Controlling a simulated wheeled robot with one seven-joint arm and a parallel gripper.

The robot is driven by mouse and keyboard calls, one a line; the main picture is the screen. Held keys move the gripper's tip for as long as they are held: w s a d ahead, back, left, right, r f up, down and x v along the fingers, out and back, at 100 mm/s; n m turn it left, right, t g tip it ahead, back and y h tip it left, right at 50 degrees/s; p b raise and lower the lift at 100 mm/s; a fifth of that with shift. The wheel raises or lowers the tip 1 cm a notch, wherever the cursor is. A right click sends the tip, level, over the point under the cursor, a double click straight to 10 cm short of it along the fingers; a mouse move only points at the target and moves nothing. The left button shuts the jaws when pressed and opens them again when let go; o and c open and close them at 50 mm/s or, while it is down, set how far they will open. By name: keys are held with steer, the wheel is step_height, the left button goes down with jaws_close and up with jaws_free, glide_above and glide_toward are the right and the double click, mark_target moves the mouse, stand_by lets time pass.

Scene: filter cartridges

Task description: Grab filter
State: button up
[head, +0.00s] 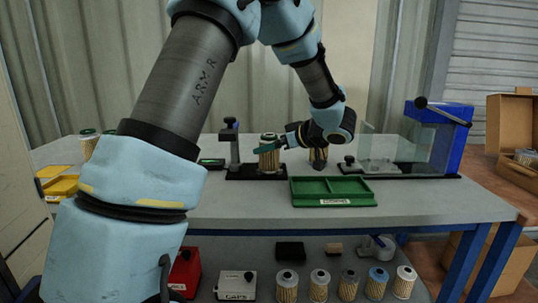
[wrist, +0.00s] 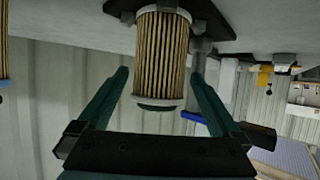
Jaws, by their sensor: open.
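A pleated tan filter (head: 268,161) with a dark green cap stands upright on the black base of a press-like fixture on the bench. My gripper (head: 270,148) reaches in from the right at the height of the filter's upper part. In the wrist view the picture is inverted, and the filter (wrist: 161,55) hangs from the top with its green end downward. The green fingers of my gripper (wrist: 160,75) are open, one on each side of the filter, with visible gaps. A second filter (head: 318,158) stands to the right, partly hidden by my wrist.
A green divided tray (head: 333,199) lies in front on the grey bench (head: 430,200). A blue machine with a clear guard (head: 452,140) stands at the right. Yellow bins (head: 62,185) are at the left. Several filters (head: 320,285) stand on the lower shelf beside a labelled box (head: 236,285).

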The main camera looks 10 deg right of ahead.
steer(key=x, duration=0.4)
steer(key=shift+w+a+f, duration=0.1)
steer(key=shift+w+f, duration=0.15)
steer(key=shift+f, duration=0.05)
steer(key=shift+c, duration=0.2)
steer(key=shift+r, duration=0.1)
steer(key=c, duration=1.5)
